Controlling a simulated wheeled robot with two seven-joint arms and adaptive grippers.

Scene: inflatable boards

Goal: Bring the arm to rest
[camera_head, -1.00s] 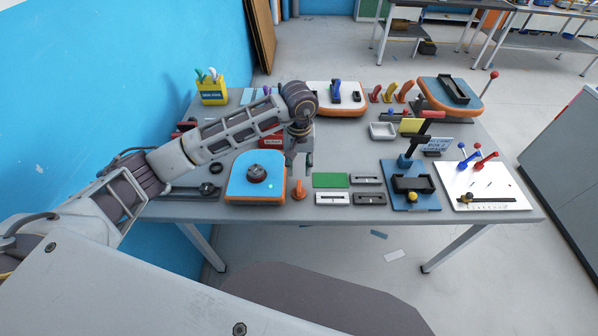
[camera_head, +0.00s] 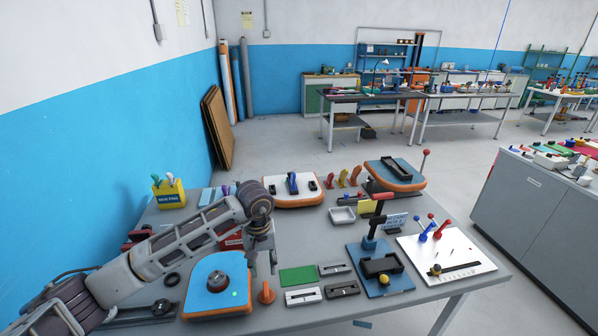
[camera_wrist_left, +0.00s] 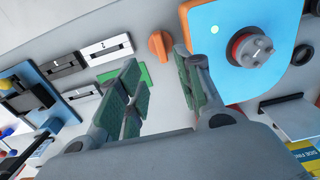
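My left arm reaches in from the left over the grey table (camera_head: 350,305). My left gripper (camera_head: 262,266) hangs above the table, just right of the blue and orange inflatable board (camera_head: 205,290) with the round dark valve. In the left wrist view its green-padded fingers (camera_wrist_left: 162,95) are spread apart, with nothing between them. The orange knob (camera_head: 266,292) stands on the table near the gripper; in the wrist view it shows beyond the fingers (camera_wrist_left: 159,46). My right gripper is in no view.
A green pad (camera_head: 297,276), grey slotted blocks (camera_head: 341,290), a blue stand (camera_head: 385,280) and a white board with levers (camera_head: 460,262) lie to the right. Another board (camera_head: 294,200) and a yellow box (camera_head: 169,194) are at the back. A grey cabinet (camera_head: 530,210) stands at right.

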